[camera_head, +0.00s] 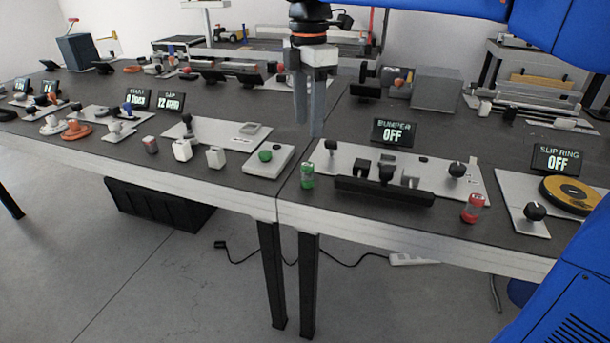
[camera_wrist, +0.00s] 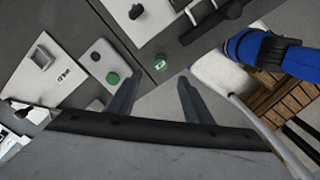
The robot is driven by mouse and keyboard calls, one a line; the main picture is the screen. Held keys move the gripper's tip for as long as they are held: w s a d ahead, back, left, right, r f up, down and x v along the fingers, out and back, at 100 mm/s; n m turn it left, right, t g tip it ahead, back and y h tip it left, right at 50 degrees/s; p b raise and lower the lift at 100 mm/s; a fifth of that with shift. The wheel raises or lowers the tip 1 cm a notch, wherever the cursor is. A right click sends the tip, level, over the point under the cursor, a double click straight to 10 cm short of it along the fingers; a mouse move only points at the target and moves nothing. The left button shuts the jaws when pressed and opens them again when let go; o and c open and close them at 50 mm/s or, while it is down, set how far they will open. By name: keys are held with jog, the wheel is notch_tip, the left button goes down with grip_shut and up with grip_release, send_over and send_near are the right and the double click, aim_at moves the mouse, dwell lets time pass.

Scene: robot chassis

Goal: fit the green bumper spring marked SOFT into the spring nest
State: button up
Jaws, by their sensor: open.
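The green bumper spring (camera_head: 307,175) stands upright as a small capped cylinder near the table's front edge, left of the bumper panel. It also shows in the wrist view (camera_wrist: 161,63), just beyond the fingertips. Its marking is too small to read. My gripper (camera_head: 308,130) is open and empty, pointing down above and behind the spring. In the wrist view my two fingers (camera_wrist: 156,84) are spread apart. The bumper panel (camera_head: 345,157) carries a black bar (camera_head: 385,191), knobs and grey blocks. I cannot tell which part is the spring nest.
A red capped cylinder (camera_head: 472,208) stands right of the bar. The bumper display (camera_head: 394,132) reads OFF. A pale plate with a green button (camera_head: 265,156) lies left of the green spring. A slip ring station (camera_head: 570,194) is at right. Bare table surrounds the green spring.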

aim_at(308, 165)
notch_tip(308, 165, down, 14)
jog(key=shift+s+f, duration=0.1)
jog(key=shift+f, duration=0.05)
dwell(0.6)
jog(key=shift+c, duration=0.7)
jog(key=c, duration=1)
